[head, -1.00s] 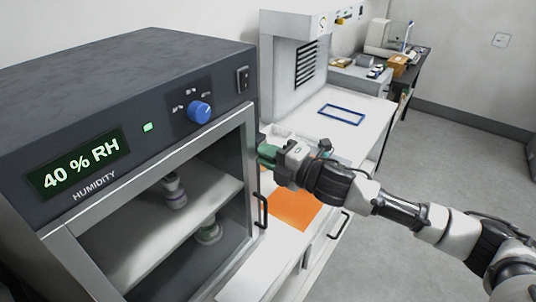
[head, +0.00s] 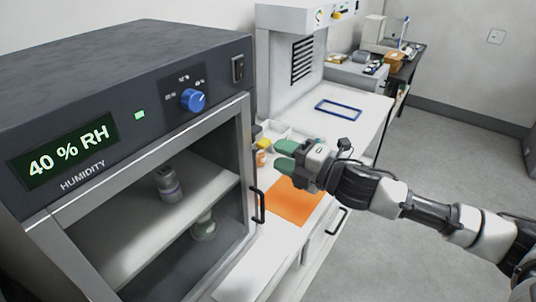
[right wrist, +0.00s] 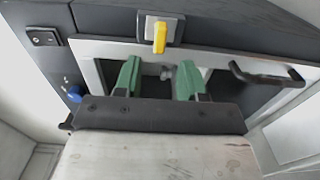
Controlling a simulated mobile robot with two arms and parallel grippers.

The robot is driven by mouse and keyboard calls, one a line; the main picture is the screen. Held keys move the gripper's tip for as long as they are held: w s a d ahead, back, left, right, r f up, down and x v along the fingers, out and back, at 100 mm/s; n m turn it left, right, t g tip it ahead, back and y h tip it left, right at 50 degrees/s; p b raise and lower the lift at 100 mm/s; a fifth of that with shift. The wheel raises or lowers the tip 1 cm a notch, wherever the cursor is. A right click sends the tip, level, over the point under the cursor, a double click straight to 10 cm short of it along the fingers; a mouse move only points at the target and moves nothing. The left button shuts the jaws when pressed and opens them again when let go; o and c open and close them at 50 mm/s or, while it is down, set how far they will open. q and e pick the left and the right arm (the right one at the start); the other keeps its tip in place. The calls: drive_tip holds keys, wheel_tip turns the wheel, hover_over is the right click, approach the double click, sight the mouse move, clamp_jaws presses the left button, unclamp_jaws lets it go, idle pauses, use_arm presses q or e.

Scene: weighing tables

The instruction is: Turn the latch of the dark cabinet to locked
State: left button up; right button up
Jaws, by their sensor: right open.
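The dark cabinet (head: 120,65) fills the left of the head view, its front door frame (head: 150,160) against the body. In the right wrist view its yellow latch lever (right wrist: 159,37) sits on a small pale plate at the door frame's edge, its tip pointing down the picture towards the frame. A yellow piece (head: 264,144) at the cabinet's right edge in the head view looks like the same latch. My right gripper (head: 283,155) is open and empty, just right of the latch, its green fingers (right wrist: 160,80) apart and short of the lever. My left gripper is not in view.
A black door handle (head: 258,205) sticks out below the latch. A blue knob (head: 192,100) and a switch (head: 238,68) are on the front panel. Bottles (head: 168,185) stand inside. An orange mat (head: 297,203) and a blue frame (head: 338,107) lie on the white bench.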

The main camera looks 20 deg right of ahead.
drive_tip(key=b+v, duration=0.2)
drive_tip(key=v, duration=0.3)
drive_tip(key=shift+s+d, duration=0.15)
drive_tip(key=shift+s, duration=0.1)
